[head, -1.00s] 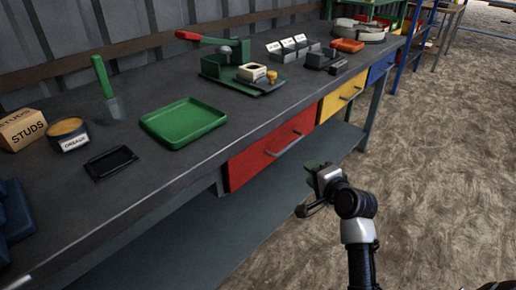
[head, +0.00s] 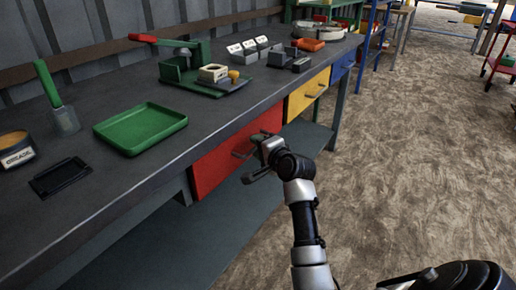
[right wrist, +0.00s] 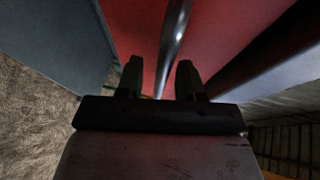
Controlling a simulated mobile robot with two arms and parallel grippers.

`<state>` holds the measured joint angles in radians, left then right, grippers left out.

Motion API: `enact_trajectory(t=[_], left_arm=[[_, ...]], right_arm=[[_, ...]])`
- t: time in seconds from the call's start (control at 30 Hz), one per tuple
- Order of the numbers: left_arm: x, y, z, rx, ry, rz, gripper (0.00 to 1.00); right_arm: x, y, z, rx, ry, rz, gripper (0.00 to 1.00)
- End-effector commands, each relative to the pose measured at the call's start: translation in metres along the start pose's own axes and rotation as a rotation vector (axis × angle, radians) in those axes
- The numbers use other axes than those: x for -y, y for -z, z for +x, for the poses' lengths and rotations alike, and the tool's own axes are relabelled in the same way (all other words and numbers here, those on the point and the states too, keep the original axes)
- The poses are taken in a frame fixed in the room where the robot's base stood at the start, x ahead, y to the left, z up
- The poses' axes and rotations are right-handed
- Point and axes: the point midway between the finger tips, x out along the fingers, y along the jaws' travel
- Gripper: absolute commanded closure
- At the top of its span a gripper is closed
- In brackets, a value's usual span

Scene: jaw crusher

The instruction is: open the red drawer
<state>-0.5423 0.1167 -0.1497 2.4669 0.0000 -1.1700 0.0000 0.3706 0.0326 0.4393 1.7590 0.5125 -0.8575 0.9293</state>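The red drawer (head: 222,163) is set under the front edge of the workbench and looks closed. Its metal bar handle (head: 243,154) is partly hidden by my gripper in the head view. My right gripper (head: 257,157) is in front of the drawer at the handle. In the right wrist view the two dark fingertips (right wrist: 158,80) are apart, with the handle bar (right wrist: 174,38) running between and beyond them. Whether the fingers touch the bar I cannot tell. The red drawer front (right wrist: 140,30) fills the upper middle of that view. My left gripper is not in view.
The grey workbench (head: 110,185) holds a green tray (head: 140,128), a trowel-like tool (head: 57,105) and a green lever press (head: 187,60). A yellow drawer (head: 307,92) and a blue drawer (head: 342,65) are to the right. The floor (head: 400,150) in front is clear.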

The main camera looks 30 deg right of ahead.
Motion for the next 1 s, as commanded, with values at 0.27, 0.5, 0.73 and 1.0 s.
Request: enact_trajectory(t=[0.27,0.5,0.73,1.0], left_arm=[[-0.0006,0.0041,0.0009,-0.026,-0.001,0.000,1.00],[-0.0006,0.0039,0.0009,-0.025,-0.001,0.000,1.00],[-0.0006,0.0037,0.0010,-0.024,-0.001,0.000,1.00],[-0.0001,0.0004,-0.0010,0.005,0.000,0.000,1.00]], right_arm=[[0.0007,0.0000,0.0037,-0.001,0.001,-0.001,0.63],[0.0005,-0.0001,0.0035,0.000,0.001,-0.001,0.87],[0.0002,-0.0002,0.0035,0.000,0.000,-0.001,1.00],[0.0004,-0.0002,0.0033,0.000,-0.001,0.000,1.00]])
